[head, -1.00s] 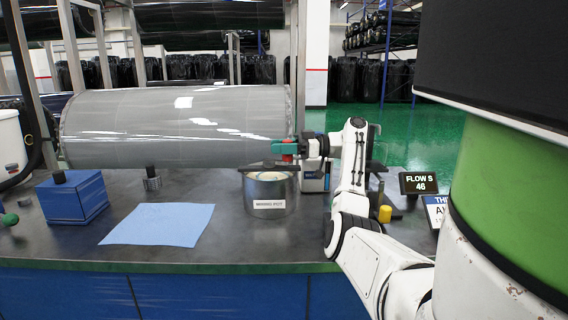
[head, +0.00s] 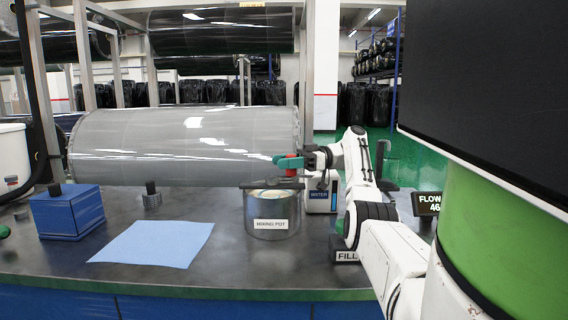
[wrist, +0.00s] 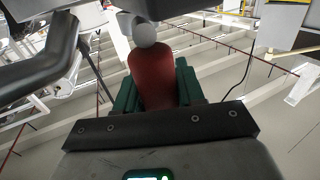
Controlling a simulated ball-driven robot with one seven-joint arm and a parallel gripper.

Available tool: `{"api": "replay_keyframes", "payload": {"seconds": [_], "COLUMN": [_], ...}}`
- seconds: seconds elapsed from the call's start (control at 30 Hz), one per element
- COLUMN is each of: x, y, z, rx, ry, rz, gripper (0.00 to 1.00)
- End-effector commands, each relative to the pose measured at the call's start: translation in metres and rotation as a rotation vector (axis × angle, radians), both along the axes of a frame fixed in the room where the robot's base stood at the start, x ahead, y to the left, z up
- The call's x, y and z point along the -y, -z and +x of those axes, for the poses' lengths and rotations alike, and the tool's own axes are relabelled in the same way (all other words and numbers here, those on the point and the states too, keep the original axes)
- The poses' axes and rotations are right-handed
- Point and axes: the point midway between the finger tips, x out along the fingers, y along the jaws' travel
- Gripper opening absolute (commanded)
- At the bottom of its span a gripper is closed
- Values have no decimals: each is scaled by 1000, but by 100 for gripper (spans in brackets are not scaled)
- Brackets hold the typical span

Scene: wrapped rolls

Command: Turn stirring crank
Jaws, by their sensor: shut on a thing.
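The metal mixing pot (head: 272,222) stands on the dark counter, with a label on its front. A dark crank bar (head: 270,185) lies across its top. My gripper (head: 287,162) is above the right part of the pot, its teal fingers closed around the red crank handle (head: 293,157). In the wrist view the red handle (wrist: 152,78) stands between the green fingers of my gripper (wrist: 153,90), with a grey ball beyond its end. The fingers hide part of the handle in the head view.
A large grey wrapped roll (head: 185,147) lies behind the pot. A blue box (head: 68,212) and a light blue sheet (head: 152,244) are on the counter to the left. A water container (head: 320,197) stands close right of the pot, and a flow display (head: 428,203) is further right.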

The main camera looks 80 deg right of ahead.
Motion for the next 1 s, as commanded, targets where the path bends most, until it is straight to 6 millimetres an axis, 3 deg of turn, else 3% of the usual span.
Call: {"api": "replay_keyframes", "payload": {"seconds": [0.13,0.17,0.33,0.67,1.0], "x": [0,0,0,0,-8], "y": [3,3,2,-3,-43], "z": [0,0,1,1,-8], "rx": [-4,-4,-3,-1,-1], "ry": [-1,-1,0,1,2], "rz": [2,2,2,0,-2], "gripper": [0,41,57,59,59]}}
